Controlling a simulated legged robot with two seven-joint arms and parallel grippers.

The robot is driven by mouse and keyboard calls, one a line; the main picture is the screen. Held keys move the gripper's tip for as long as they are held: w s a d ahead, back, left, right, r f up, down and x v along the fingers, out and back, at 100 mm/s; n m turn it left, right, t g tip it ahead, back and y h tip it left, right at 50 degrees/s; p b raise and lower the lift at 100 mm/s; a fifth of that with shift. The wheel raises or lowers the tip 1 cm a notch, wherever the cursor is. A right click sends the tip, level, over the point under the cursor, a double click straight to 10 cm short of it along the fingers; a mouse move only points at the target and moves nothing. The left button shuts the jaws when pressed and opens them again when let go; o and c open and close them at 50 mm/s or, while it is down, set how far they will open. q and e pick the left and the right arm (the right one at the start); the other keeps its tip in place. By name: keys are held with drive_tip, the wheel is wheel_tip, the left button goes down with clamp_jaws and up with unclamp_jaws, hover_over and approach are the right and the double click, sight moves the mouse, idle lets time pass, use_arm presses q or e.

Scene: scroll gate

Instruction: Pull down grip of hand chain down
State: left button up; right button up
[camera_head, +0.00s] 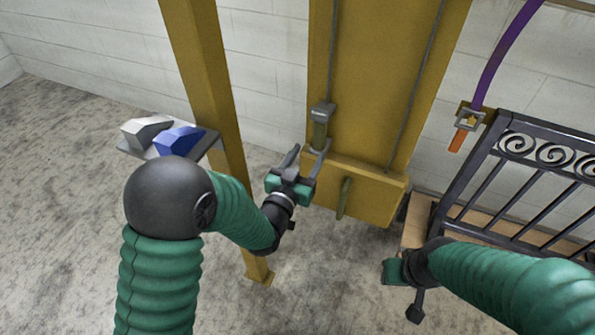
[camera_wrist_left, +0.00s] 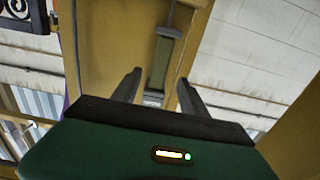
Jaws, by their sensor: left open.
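The hand chain's grip (camera_head: 320,129) is an olive-green handle with grey end pieces, hanging upright in front of the yellow gate panel. My left gripper (camera_head: 306,158) is open, just below and left of the grip in the head view. In the left wrist view the grip (camera_wrist_left: 160,66) shows between the two spread fingers of my left gripper (camera_wrist_left: 156,84), beyond their tips. I cannot tell whether a finger touches it. The chain (camera_head: 332,50) runs up from the grip. My right gripper (camera_head: 404,290) is low at the right, and its jaws are not clear.
A second chain (camera_head: 415,90) hangs to the right. A yellow post (camera_head: 208,75) stands left, with a shelf holding blue and white blocks (camera_head: 180,139) beside it. A dark railing (camera_head: 530,170) stands right. A purple strap (camera_head: 500,55) hangs above it.

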use_arm(q)
drive_tip(key=v, duration=0.7)
